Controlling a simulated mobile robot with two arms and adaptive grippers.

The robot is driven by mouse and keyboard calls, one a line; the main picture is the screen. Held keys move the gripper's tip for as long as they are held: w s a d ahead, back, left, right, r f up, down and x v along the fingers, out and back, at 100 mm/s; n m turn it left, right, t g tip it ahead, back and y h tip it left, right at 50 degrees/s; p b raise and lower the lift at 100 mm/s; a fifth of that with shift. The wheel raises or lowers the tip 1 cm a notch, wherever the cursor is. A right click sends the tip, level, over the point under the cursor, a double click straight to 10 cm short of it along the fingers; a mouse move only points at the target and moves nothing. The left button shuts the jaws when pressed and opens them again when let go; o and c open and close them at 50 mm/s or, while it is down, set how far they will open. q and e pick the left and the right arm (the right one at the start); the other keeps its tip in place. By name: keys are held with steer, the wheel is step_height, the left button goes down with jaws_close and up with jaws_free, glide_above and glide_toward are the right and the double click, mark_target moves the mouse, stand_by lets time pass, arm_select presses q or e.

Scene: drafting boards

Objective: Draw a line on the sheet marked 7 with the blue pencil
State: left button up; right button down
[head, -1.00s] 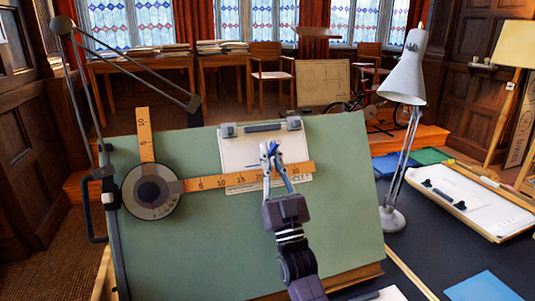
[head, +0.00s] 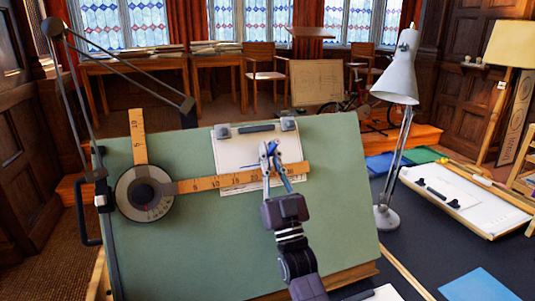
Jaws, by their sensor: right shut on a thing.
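My right gripper (head: 270,154) is over the white sheet (head: 229,151) on the green drafting board (head: 200,245). It is shut on a slim blue thing, which looks like the blue pencil (head: 273,147). The fingers hide most of it, and I cannot tell whether its tip touches the paper. My left gripper is not in view.
An orange ruler (head: 215,184) from the drafting machine's round head (head: 144,193) crosses the sheet's lower part, behind my gripper. A white lamp (head: 397,80) stands right of the board. Further right are another board with a sheet (head: 455,190) and a blue sheet (head: 480,287).

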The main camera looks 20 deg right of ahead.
steer(key=shift+d, duration=0.25)
steer(key=shift+d, duration=0.25)
steer(key=shift+d, duration=0.2)
stand_by(0.5)
steer(key=shift+d, duration=0.3)
steer(key=shift+d, duration=0.2)
steer(key=shift+d, duration=0.3)
steer(key=shift+s+d, duration=0.1)
steer(key=shift+d, duration=1.45)
stand_by(1.0)
